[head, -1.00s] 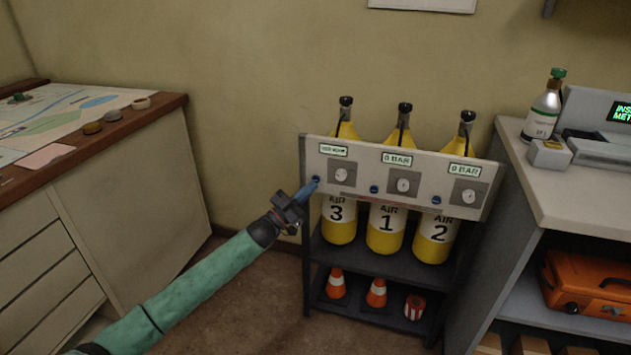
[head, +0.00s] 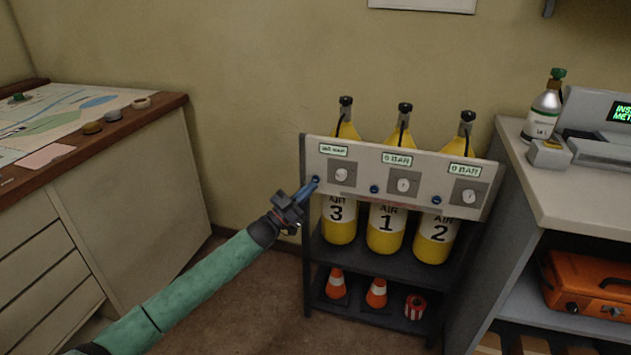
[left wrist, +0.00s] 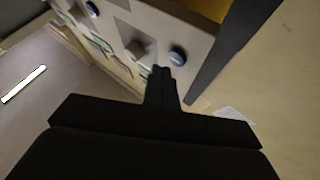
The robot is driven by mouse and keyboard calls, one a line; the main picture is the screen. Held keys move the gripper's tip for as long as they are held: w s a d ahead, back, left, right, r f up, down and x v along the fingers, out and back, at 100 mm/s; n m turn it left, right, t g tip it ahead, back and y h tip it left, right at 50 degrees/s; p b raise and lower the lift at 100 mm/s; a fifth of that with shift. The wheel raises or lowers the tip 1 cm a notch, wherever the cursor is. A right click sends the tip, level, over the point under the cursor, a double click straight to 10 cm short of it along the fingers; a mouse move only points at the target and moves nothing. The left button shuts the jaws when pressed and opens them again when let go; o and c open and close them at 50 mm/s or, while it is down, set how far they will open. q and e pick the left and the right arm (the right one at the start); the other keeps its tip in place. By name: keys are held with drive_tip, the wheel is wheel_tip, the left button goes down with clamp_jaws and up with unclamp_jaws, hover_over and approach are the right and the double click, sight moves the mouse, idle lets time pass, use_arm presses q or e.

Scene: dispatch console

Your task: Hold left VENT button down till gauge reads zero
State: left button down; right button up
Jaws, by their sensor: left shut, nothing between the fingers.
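A grey panel (head: 345,150) on a dark rack carries three green displays, dials and blue buttons. The left display (head: 333,150) shows small text that I cannot read. The middle display (head: 397,160) and right display (head: 464,170) read 0 BAR. The left blue button (head: 316,180) is at the panel's left edge. My left gripper (head: 310,187) is shut and empty, its fingertips at this button. In the left wrist view the fingertips (left wrist: 162,70) lie close beside the blue button (left wrist: 178,55); I cannot tell whether they touch or press it. My right gripper is out of view.
Yellow air cylinders (head: 340,222) stand behind the panel. Traffic cones (head: 377,292) and a striped roll (head: 414,306) sit on the rack's lower shelf. A map table (head: 130,100) is at left and a counter (head: 580,195) at right. The floor between table and rack is clear.

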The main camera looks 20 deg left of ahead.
use_arm(q)
drive_tip(key=shift+w, duration=0.15)
drive_tip(key=shift+w, duration=0.3)
idle(0.5)
drive_tip(key=shift+w, duration=0.35)
idle(0.4)
idle(1.1)
drive_tip(key=shift+s+p, duration=0.4)
drive_tip(key=shift+s, duration=0.4)
